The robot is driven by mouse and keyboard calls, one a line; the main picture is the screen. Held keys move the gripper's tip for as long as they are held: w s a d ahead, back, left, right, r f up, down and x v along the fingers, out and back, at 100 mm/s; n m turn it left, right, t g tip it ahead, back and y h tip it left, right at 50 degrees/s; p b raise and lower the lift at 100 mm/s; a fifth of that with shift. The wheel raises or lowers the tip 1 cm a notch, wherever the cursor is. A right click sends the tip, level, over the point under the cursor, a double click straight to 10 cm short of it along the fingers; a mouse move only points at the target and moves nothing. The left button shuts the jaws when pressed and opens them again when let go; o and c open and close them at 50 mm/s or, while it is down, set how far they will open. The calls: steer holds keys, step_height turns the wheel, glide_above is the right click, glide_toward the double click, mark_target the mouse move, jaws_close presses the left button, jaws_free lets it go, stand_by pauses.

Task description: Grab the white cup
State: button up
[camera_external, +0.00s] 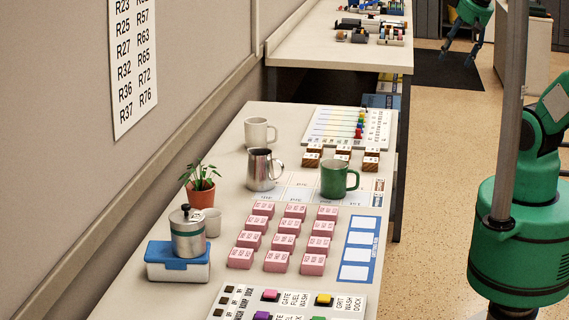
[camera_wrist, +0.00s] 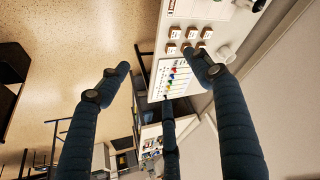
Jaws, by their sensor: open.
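A white mug (camera_external: 260,131) with a handle on its right stands upright on the near table, left of the chart board. A smaller whitish cup (camera_external: 213,222) stands beside the potted plant. My gripper (camera_external: 459,56) is at the upper right of the external view, over the floor and well away from both cups. In the wrist view its fingers (camera_wrist: 160,73) are spread wide with nothing between them. It is open and empty.
A steel pitcher (camera_external: 262,170) and a green mug (camera_external: 334,181) stand near the white mug. Wooden blocks (camera_external: 371,163) and the chart board (camera_external: 320,130) lie to its right. Several pink blocks (camera_external: 277,262) fill the table middle. The wall runs along the left edge.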

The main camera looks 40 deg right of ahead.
steer(key=w+a+r+n+g+y+p, duration=0.1)
steer(key=w+a+r+n+p, duration=0.15)
steer(key=w+a+n, duration=0.6)
steer(key=w+a+r+n+g+p, duration=0.15)
steer(key=w+a+n+p, duration=0.25)
steer(key=w+a, duration=0.85)
steer(key=w+a+f+n+g+p, duration=0.1)
steer(key=w+a+f+n+p, duration=0.2)
steer(key=a, duration=0.6)
steer(key=w+a+f+n+g, duration=0.1)
steer(key=w+a+f+n, duration=0.25)
steer(key=a, duration=0.65)
steer(key=n+g+h+p, duration=0.1)
steer(key=n+p, duration=0.5)
steer(key=n, duration=0.6)
glide_above(211, 224)
steer(key=w+d, duration=0.1)
steer(key=w, duration=0.1)
step_height(211, 224, down, 24)
steer(key=shift+w+r, duration=0.15)
steer(key=shift+w, duration=0.05)
steer(key=shift+f, duration=4.35)
